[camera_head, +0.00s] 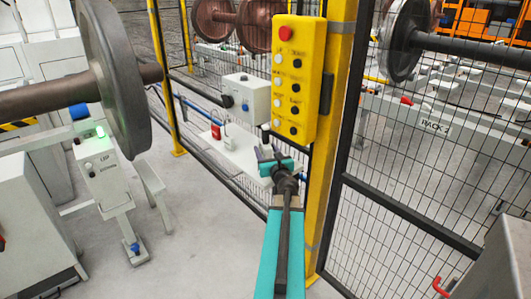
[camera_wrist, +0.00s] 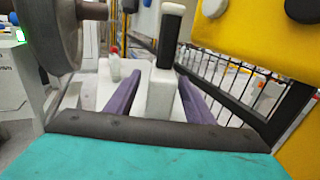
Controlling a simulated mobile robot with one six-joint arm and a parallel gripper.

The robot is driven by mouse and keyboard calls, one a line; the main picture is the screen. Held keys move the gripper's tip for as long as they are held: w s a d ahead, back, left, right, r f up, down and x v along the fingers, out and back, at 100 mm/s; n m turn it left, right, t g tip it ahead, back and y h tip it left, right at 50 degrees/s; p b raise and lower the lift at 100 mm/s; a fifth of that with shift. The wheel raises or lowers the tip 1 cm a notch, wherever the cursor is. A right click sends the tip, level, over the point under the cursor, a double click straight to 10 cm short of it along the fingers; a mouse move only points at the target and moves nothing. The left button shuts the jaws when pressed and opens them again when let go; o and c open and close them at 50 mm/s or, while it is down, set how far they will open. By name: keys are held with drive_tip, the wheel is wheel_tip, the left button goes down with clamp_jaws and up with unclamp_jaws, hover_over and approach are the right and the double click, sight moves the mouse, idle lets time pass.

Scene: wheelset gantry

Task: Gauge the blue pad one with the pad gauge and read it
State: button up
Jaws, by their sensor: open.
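My gripper (camera_head: 268,153) is open over the white shelf on the fence in the head view. In the wrist view its two purple fingers (camera_wrist: 160,82) stand on either side of a white block with a black upright handle (camera_wrist: 162,96), probably the pad gauge. I cannot tell whether either finger touches it. In the head view its dark handle (camera_head: 265,131) shows just beyond the gripper; any reading face is hidden. A blue block (camera_head: 79,111) sits beside the wheel at the left, possibly the blue pad. It is far from my gripper.
A yellow button box (camera_head: 297,80) hangs on the yellow post close to my arm. A large wheel (camera_head: 113,80) and a lit control box (camera_head: 103,165) stand left. Floor between is clear.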

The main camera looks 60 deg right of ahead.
sight(263, 143)
drive_tip(key=shift+d, duration=0.1)
drive_tip(key=shift+p+x, duration=0.6)
drive_tip(key=shift+x, duration=1.9)
clamp_jaws()
drive_tip(key=shift+r, duration=0.15)
